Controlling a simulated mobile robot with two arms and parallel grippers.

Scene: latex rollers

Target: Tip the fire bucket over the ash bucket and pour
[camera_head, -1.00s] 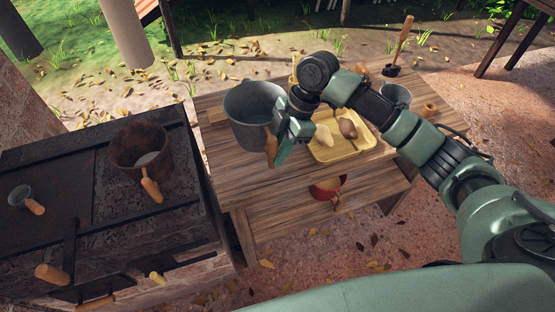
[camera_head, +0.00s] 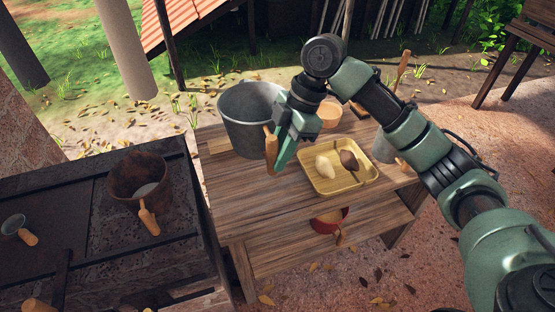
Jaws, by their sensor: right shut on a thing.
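A grey metal bucket (camera_head: 243,128) with a wooden handle (camera_head: 271,150) is upright at the back left of the wooden table and looks raised off it. My right gripper (camera_head: 284,142) is shut on this handle, at the bucket's right side. A rusty dark bucket (camera_head: 127,178) with its own wooden handle stands upright on the dark stove top at the left, with something pale grey inside. The two buckets are apart. The grey bucket's inside looks dark and its contents cannot be made out. My left gripper is not in view.
On the table (camera_head: 235,195) are a yellow tray (camera_head: 322,185) with a pale and a brown piece, an orange bowl (camera_head: 330,112) and a grey pot (camera_head: 384,150). A red bowl (camera_head: 328,222) sits on the lower shelf. A small ladle (camera_head: 14,225) lies on the stove's left.

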